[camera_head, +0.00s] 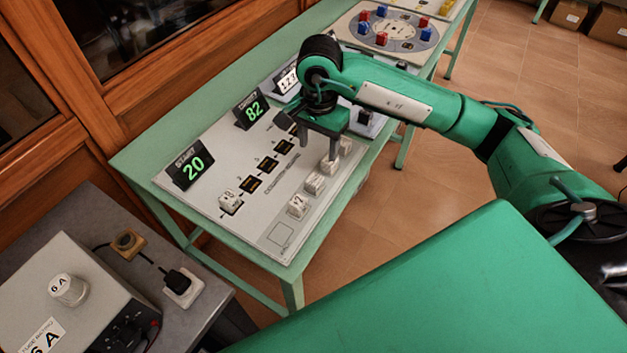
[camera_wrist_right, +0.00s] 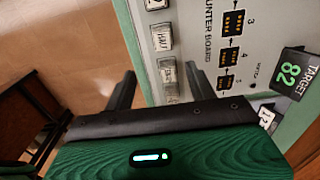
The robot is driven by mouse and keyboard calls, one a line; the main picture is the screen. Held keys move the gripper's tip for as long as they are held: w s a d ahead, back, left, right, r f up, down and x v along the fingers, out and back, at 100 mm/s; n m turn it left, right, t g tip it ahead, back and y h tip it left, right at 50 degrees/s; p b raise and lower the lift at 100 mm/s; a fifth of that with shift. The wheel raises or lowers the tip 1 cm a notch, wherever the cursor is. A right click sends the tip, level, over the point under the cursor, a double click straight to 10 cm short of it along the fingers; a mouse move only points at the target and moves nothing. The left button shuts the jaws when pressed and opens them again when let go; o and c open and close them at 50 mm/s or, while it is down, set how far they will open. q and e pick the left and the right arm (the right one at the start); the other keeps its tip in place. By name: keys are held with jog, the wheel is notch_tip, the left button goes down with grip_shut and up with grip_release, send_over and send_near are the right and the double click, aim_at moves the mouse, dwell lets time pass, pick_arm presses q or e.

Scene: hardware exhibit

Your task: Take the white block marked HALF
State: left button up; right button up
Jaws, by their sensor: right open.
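The white block marked HALF (camera_wrist_right: 161,38) sits on the counter board. In the wrist view the right gripper (camera_wrist_right: 159,88) is open with nothing held. The HALF block lies beyond its fingertips, apart from them. My left gripper is not in view.
Another block (camera_head: 229,202) stands by the dark slots. Displays reading 20 (camera_head: 190,168) and 82 (camera_head: 251,110) stand at the board's back. A grey box (camera_head: 62,300) is at lower left.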

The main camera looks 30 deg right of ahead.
jog(key=p, duration=0.1)
send_over(315, 178)
jog(key=f, duration=0.7)
jog(key=shift+s+d+f, duration=0.2)
jog(key=shift+a+f, duration=0.1)
jog(key=shift+f, duration=0.2)
jog(key=f+p, duration=0.1)
jog(key=f, duration=0.2)
jog(key=shift+w+a+f+p, duration=0.1)
jog(key=shift+a+f+p, duration=0.1)
jog(key=shift+p, duration=0.15)
jog(key=shift+f, duration=0.6)
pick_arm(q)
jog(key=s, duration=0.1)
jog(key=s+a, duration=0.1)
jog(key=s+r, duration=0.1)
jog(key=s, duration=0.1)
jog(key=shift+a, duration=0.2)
pick_arm(e)
jog(key=c, duration=1.1)
jog(key=shift+o, duration=0.2)
jog(key=shift+r, duration=0.1)
